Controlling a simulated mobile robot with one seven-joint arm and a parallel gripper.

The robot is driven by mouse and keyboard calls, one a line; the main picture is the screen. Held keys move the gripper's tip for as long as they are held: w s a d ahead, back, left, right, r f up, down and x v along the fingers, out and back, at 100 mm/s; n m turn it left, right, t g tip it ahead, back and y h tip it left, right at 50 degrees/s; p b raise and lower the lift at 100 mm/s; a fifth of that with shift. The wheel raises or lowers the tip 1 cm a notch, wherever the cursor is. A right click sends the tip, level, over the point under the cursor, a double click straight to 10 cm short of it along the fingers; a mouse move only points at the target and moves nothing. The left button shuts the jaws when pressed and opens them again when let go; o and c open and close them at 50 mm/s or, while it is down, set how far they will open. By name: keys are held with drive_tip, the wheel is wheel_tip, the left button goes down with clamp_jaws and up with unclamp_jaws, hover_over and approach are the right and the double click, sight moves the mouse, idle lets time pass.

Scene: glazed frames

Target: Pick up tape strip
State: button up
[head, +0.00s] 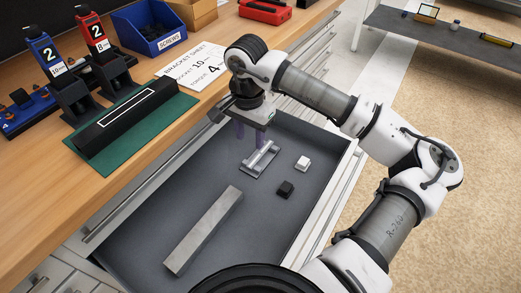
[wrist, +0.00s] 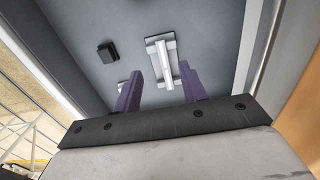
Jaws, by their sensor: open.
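No item is clearly marked as a tape strip, and I cannot tell which thing it is. A silver piece with a raised bar and flat end plates (head: 260,158) lies on the floor of the open grey drawer (head: 160,219). My gripper (head: 251,143) is over the drawer near this piece, its purple fingers pointing down. In the wrist view, the silver piece (wrist: 163,60) shows between and beyond the open fingertips (wrist: 160,71). The fingers hold nothing. A long grey bar (head: 204,230) lies in the drawer, nearer me.
A black block (head: 285,189) and a white block (head: 302,163) lie right of the silver piece. The drawer walls and wooden counter (head: 160,135) edge surround the gripper's space. A black box on a green mat (head: 122,160) and a blue screws bin (head: 150,28) stand on the counter.

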sight(250, 166)
drive_tip(key=f, duration=0.5)
drive_tip(key=f+p, duration=0.1)
drive_tip(key=f, duration=0.3)
drive_tip(key=shift+s+a+f, duration=0.1)
drive_tip(key=shift+a+f, duration=0.1)
drive_tip(key=shift+f, duration=0.15)
drive_tip(key=shift+c, duration=0.4)
clamp_jaws()
